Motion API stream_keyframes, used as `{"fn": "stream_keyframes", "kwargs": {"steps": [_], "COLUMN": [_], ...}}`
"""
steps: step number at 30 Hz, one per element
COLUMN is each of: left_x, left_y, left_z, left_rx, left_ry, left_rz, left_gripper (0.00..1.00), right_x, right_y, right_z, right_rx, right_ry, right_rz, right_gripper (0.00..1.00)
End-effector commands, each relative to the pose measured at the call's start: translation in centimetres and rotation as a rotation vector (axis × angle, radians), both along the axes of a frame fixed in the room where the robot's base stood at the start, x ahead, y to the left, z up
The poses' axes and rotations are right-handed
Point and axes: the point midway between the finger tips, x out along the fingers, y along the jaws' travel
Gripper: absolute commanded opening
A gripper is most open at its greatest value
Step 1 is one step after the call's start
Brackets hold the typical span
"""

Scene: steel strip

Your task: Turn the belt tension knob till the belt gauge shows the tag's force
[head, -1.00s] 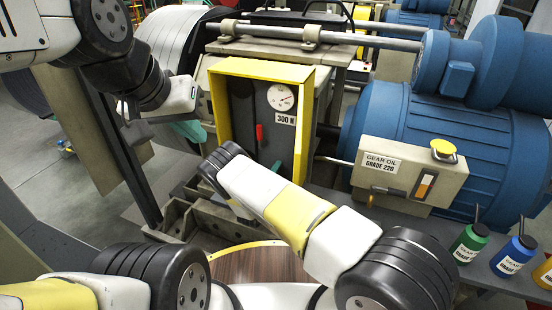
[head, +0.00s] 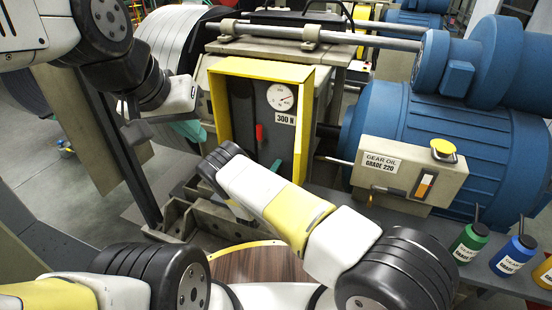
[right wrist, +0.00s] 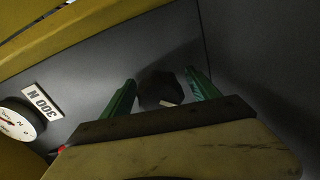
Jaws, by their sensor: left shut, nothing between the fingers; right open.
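The belt gauge (head: 281,97) is a white round dial on the grey panel inside a yellow frame; its reading is too small to tell. The tag (head: 285,118) below it reads 300 N. In the right wrist view the dial (right wrist: 20,122) and the tag (right wrist: 43,99) are at the left. The dark knob (right wrist: 160,89) is between the two green fingers of my open right gripper (right wrist: 161,92); contact cannot be told. My right arm hides the knob in the head view. My left gripper (head: 188,131) is shut and empty, left of the yellow frame.
A red handle (head: 259,134) is on the panel below the dial. A gear oil box (head: 410,172) and blue motor (head: 455,140) stand to the right. Green (head: 469,244) and blue (head: 514,256) bottles stand at the lower right. The yellow frame (head: 222,112) borders the panel.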

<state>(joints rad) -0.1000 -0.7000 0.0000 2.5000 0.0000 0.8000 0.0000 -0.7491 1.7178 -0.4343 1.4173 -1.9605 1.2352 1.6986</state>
Motion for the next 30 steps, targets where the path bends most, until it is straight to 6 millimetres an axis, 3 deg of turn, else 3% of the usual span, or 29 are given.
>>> {"fn": "stream_keyframes", "kwargs": {"steps": [13,30], "left_x": [0.0,0.0], "left_y": [0.0,0.0], "left_z": [0.0,0.0], "left_rx": [0.000,0.000], "left_ry": [0.000,0.000], "left_rz": [0.000,0.000], "left_gripper": [0.00,0.00], "right_x": [-6.2,-6.8], "right_y": [2.6,2.9], "right_z": [-0.1,0.0], "right_rx": [-0.001,-0.002], "right_ry": [0.003,0.002], "right_rz": [0.001,0.000], "right_gripper": [0.70,0.70]}}
